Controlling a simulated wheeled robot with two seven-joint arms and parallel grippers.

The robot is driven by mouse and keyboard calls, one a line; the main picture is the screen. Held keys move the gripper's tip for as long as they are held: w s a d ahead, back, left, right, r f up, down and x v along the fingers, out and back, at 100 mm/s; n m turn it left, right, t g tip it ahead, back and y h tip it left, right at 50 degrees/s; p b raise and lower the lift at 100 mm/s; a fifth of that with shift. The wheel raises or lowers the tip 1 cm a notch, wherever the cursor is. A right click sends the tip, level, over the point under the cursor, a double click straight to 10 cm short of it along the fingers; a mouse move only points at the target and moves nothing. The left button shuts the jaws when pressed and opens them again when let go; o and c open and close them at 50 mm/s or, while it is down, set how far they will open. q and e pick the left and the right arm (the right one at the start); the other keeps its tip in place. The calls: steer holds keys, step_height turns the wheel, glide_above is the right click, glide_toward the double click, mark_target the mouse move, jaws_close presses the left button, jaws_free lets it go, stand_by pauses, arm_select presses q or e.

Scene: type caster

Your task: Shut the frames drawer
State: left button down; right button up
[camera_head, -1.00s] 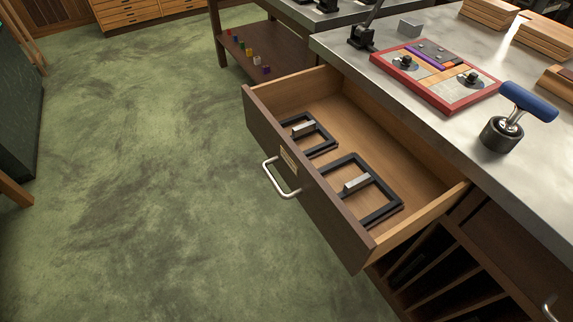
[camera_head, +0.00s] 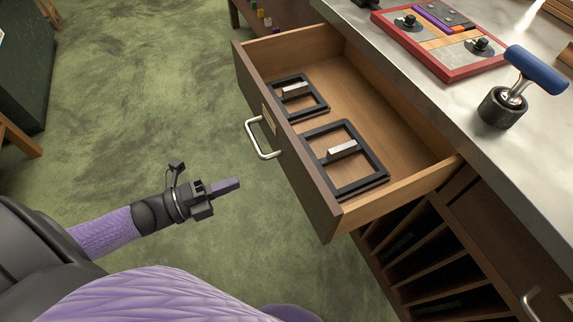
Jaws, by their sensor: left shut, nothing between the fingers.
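The frames drawer (camera_head: 400,198) stands pulled out from under the metal-topped bench, with a dark front and a light wood inside. Its silver bow handle (camera_head: 260,140) is on the front, beside a small label. Inside lie black rectangular frames, a smaller one (camera_head: 318,104) at the far end and a larger one (camera_head: 378,182) nearer, each with a light metal bar. My left gripper (camera_head: 238,183) is shut and empty, over the floor to the lower left of the handle, apart from the drawer. My right gripper is not in view.
On the bench top (camera_head: 460,130) are a red-edged tray (camera_head: 438,70) and a blue-handled tool (camera_head: 538,70). Open dark slots (camera_head: 425,255) lie below the drawer. The green floor (camera_head: 140,90) left of the drawer is clear.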

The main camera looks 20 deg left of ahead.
mark_target(289, 163)
arm_select(q)
steer(key=b+x, duration=0.2)
steer(key=x, duration=0.8)
steer(key=shift+f, duration=0.1)
steer(key=shift+w, duration=0.15)
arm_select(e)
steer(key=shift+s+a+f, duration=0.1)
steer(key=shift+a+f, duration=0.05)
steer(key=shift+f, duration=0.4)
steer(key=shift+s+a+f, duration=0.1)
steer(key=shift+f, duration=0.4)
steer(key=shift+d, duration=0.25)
